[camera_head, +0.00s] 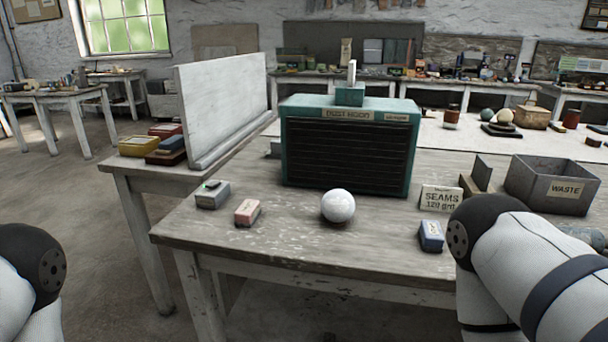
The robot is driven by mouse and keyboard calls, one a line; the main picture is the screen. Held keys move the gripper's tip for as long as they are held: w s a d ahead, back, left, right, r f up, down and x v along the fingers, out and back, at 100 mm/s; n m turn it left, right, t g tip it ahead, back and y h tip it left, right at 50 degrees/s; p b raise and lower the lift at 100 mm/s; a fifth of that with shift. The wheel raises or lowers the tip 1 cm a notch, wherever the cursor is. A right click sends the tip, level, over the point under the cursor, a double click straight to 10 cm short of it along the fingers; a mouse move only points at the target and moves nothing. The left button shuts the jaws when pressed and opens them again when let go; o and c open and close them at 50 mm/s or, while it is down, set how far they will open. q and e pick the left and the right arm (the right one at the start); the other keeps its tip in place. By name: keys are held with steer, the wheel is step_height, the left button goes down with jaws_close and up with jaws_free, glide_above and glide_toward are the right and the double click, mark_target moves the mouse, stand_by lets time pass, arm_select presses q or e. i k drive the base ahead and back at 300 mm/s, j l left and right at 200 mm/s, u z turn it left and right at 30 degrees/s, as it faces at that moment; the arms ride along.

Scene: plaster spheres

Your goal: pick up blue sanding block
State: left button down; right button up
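A small blue sanding block (431,236) with a pale label stands on the worn wooden table near its front right edge. It is just left of my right arm's dark joint, which appears close beside it in the picture; I cannot tell the true gap. No gripper holds it. My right arm fills the lower right corner and its gripper is not seen. Only part of my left arm shows at the lower left edge, far from the block, and its gripper is also out of view.
On the table are a white plaster sphere (338,206), a pink block (247,212), a grey block (213,195), a teal dust hood (348,109), a "SEAMS 120 grit" sign (440,198) and a grey waste bin (551,186). A white panel (223,105) stands at left. The front middle is clear.

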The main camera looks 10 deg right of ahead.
mark_target(431, 235)
steer(key=z, duration=1.05)
steer(key=i+j+u, duration=0.4)
